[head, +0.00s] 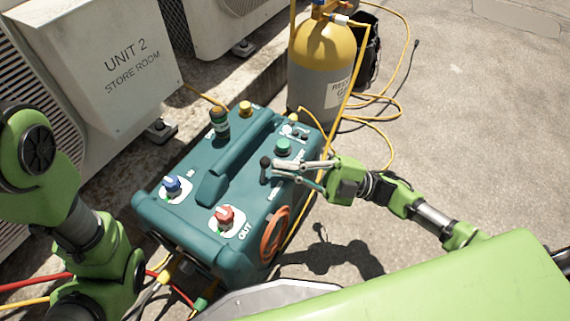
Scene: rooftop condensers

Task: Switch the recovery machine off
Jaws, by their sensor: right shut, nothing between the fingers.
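The recovery machine (160,215) is a teal box with a carry handle, standing on the rooftop in the middle of the head view. A blue knob (172,184) marked IN and a red knob (224,214) marked OUT sit on its near part. A green round button (283,146) is near its far right edge. My right gripper (266,170) is shut and empty, reaching in from the right over the machine's right side, just nearer than the green button. Its dark fingertips are at or close above the top panel; I cannot tell if they touch. Any switch beneath them is hidden. My left gripper is out of view.
A yellow and grey gas cylinder (322,70) stands behind the machine, with yellow hoses on the ground. A condenser labelled UNIT 2 (115,65) is at upper left. An orange coil (274,236) hangs on the machine's near right side. Concrete at right is open.

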